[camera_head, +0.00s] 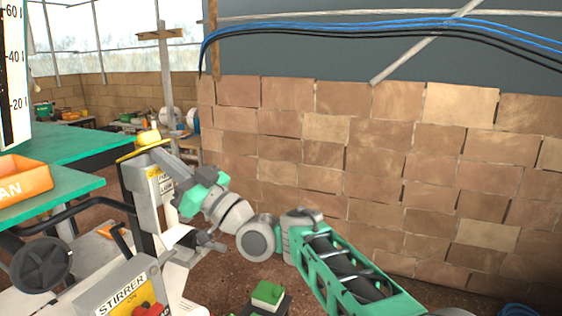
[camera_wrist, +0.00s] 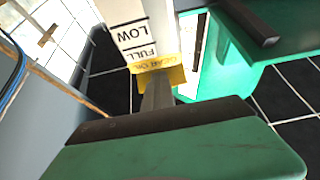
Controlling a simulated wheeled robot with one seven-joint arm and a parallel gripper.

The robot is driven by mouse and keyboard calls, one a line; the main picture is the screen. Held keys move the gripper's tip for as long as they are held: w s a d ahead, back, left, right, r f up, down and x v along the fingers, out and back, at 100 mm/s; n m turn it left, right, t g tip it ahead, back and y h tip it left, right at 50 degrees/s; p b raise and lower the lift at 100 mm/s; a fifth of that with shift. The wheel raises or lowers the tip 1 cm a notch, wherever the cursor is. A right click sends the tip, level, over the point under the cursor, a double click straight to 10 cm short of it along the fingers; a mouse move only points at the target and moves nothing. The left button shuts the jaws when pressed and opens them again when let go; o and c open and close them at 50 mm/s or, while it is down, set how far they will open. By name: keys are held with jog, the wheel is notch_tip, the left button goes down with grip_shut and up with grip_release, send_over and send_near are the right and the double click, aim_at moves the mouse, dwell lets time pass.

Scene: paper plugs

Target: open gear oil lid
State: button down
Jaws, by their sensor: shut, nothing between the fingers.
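The gear oil lid (camera_head: 133,154) is yellow and sits on top of a tall pale box (camera_head: 150,198) at left centre in the head view. In the wrist view the yellow lid (camera_wrist: 176,77) shows partly readable upside-down lettering. My gripper (camera_head: 160,152) reaches in from the right at the lid's height. In the wrist view my gripper (camera_wrist: 159,72) is shut and empty, its fingertips overlapping the lid's middle. I cannot tell whether they touch it. The fingers hide part of the lid, and I cannot tell whether it is raised.
A white panel marked LOW and FULL (camera_wrist: 125,40) stands behind the lid. A green table (camera_head: 80,145) and an orange bin (camera_head: 22,180) are at left. A stirrer control box (camera_head: 125,290) stands low in front. A brick wall (camera_head: 400,150) fills the right.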

dwell(0.4)
jog(key=r+h+p, duration=0.1)
jog(key=p, duration=0.2)
jog(key=shift+r+g+h, duration=0.3)
jog(key=shift+r+h, duration=0.1)
jog(key=shift+a+f, duration=0.1)
